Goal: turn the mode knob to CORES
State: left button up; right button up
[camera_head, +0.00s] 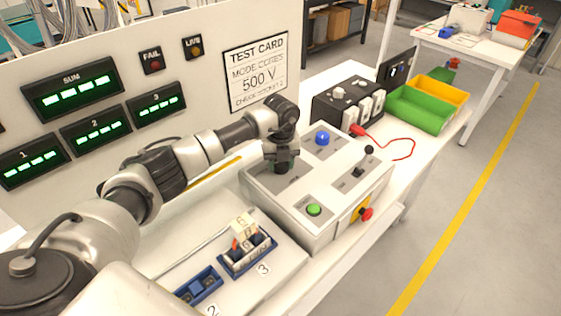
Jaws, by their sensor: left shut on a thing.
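The grey control box (277,208) stands on the bench in the middle of the view. My left gripper (283,168) points down at the back left of its top panel and is shut on the mode knob, which the fingers hide almost wholly. The knob's pointer and the labels around it cannot be read. The test card (256,72) on the upright panel reads MODE CORES and 500 V. My right gripper is not in view.
The box also carries a blue button (322,138), a green button (313,209), a black lever (368,151) and a red stop button (366,214). Blue holders (199,286) lie in front. A black instrument (347,104) with a red lead and a green bin (419,108) stand to the right.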

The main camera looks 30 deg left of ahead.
pick_arm(q)
jog(key=shift+w+r+n, duration=0.1)
jog(key=shift+n, duration=0.3)
jog(key=o, duration=0.9)
jog(key=shift+r+b, duration=1.35)
jog(key=shift+r, duration=4)
